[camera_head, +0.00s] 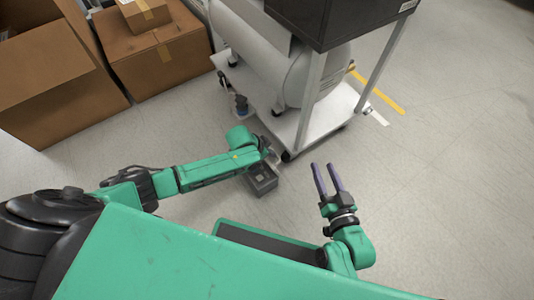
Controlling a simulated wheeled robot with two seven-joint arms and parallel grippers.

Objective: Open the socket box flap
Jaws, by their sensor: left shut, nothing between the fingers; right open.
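A small dark grey box (263,184), which looks like the socket box, is low near the front of the white cart. A lighter square shows on its top face; I cannot tell how its flap stands. My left gripper (272,157) is at the box's far upper edge, small and partly hidden by its own wrist. It is shut with nothing held, and I cannot tell whether it touches the flap. My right gripper (326,180) is open and empty, to the right of the box, its two purple-grey fingers pointing away from me.
A white wheeled cart (333,112) carries a grey compressor tank (262,48) and a black case (335,12) on posts just beyond the box. Cardboard boxes (155,45) stand at the upper left. The floor (450,170) at right is clear.

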